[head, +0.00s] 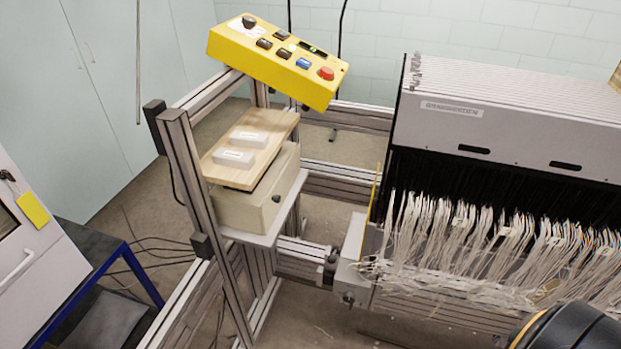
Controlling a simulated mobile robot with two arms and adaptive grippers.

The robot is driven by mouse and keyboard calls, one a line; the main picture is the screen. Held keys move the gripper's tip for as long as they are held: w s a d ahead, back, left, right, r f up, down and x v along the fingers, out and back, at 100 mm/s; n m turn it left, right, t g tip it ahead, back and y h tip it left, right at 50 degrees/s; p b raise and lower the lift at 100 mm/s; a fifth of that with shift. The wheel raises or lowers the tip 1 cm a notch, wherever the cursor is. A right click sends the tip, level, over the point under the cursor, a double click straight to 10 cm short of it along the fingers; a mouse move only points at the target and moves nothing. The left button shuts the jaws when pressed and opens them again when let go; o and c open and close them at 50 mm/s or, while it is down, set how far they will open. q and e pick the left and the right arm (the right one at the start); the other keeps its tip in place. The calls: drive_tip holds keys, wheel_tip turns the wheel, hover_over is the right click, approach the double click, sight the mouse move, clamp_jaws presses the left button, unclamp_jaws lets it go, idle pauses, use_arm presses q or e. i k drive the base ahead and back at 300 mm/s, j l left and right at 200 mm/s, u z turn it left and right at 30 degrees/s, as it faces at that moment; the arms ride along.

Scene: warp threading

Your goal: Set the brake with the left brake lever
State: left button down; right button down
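No lever can be clearly made out as the left brake lever. A thin yellow upright strip (374,192) stands at the left side of the loom, and I cannot tell whether it is a lever. Below it, a grey block with a dark knob (348,299) sits at the left end of the loom's beam. The loom (510,115) has a grey top housing, with many loose white warp threads (480,235) hanging below. A black and yellow rounded part of my arm shows at the bottom right. Neither gripper is in view.
A yellow control box (278,60) with a red button tops the aluminium frame (188,165) on the left. Below it, a wooden board (214,172) carries two white blocks. A blue-framed table (140,262) and a grey machine (35,250) stand far left.

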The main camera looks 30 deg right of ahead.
sight(332, 259)
drive_tip(key=z, duration=1.05)
